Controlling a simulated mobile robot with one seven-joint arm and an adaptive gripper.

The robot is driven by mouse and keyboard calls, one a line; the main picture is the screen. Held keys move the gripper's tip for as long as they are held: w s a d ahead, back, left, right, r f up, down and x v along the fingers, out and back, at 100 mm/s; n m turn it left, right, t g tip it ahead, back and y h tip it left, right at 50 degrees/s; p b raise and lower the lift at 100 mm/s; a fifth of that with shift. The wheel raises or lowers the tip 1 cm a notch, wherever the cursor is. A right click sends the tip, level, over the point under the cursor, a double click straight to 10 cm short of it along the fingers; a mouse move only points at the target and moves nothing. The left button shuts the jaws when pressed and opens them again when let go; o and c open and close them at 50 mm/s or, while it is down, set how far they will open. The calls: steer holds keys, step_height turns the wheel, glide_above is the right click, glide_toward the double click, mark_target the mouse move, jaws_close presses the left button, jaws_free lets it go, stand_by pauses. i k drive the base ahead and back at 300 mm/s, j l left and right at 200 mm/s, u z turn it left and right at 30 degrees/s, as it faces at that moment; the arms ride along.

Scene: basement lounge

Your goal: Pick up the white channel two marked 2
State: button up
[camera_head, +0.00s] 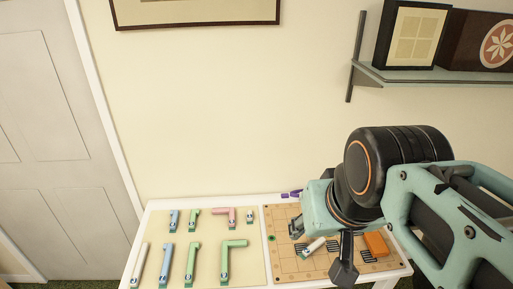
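A short white piece with a green end (313,247) lies at a slant on the tan board (284,268) at the right of the table. My gripper (320,249) is above the board, its two dark fingers spread wide. The white piece shows between and below the fingers, and I see no finger closed on it. A long white piece (139,265) lies at the far left of the table, and a small whitish-green piece (249,217) is at the back of the left mat. Any number 2 is too small to read.
The left mat (205,268) also holds blue, green and pink pieces. An orange block (376,244) and dark slotted parts (368,257) are on the board beside my gripper. Purple bits (291,194) lie near the wall. A wall shelf (430,75) is at upper right.

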mark_target(307, 251)
steer(key=k+j, duration=0.1)
steer(key=k, duration=0.25)
steer(key=k+j, duration=0.1)
steer(key=k, duration=0.2)
steer(key=z, duration=0.35)
steer(key=i+l+u, duration=0.25)
steer(key=l, duration=0.25)
steer(key=l+u, duration=0.1)
steer(key=k, duration=0.45)
